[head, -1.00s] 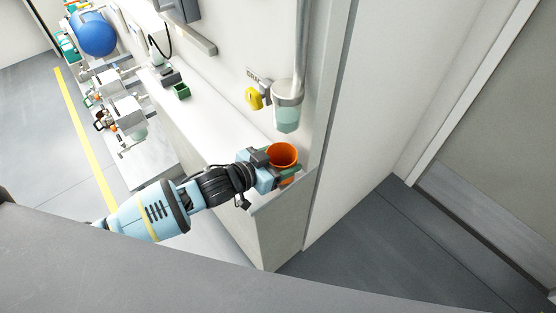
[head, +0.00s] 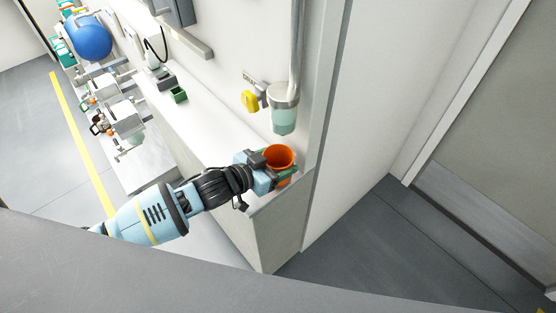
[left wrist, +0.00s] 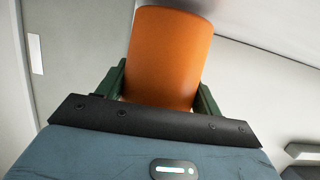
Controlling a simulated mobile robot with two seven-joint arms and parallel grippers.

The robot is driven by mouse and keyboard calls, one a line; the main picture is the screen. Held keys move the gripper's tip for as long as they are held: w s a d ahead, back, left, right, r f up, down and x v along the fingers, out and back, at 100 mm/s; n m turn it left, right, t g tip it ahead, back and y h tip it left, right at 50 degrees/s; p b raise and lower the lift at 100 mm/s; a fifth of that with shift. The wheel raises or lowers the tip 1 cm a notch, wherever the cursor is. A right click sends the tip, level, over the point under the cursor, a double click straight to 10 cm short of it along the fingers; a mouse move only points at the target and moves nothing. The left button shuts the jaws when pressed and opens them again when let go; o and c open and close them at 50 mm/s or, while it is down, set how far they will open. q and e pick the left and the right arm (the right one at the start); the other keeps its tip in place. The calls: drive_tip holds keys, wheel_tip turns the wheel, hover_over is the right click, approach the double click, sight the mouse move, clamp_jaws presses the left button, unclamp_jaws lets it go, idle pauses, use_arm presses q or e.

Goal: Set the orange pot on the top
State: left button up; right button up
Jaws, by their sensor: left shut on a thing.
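The orange pot (head: 280,157) is an open-topped cup shape, held upright over the near end of the white wall ledge (head: 222,135). My left gripper (head: 284,169) is shut on it, a green finger on either side. In the left wrist view the pot (left wrist: 168,58) fills the space between the two green fingers of the left gripper (left wrist: 160,90). Whether the pot's base touches the ledge cannot be told. My right gripper is not in view.
A clear cylinder (head: 284,116) hangs on a pipe just above the pot, with a yellow part (head: 250,101) beside it. A small green bin (head: 178,95) stands farther along the ledge. A wall corner (head: 318,165) is close on the right.

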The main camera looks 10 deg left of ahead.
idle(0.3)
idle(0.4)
use_arm(q)
drive_tip(key=shift+f, duration=0.45)
drive_tip(key=o, duration=1)
drive_tip(key=shift+o, duration=0.4)
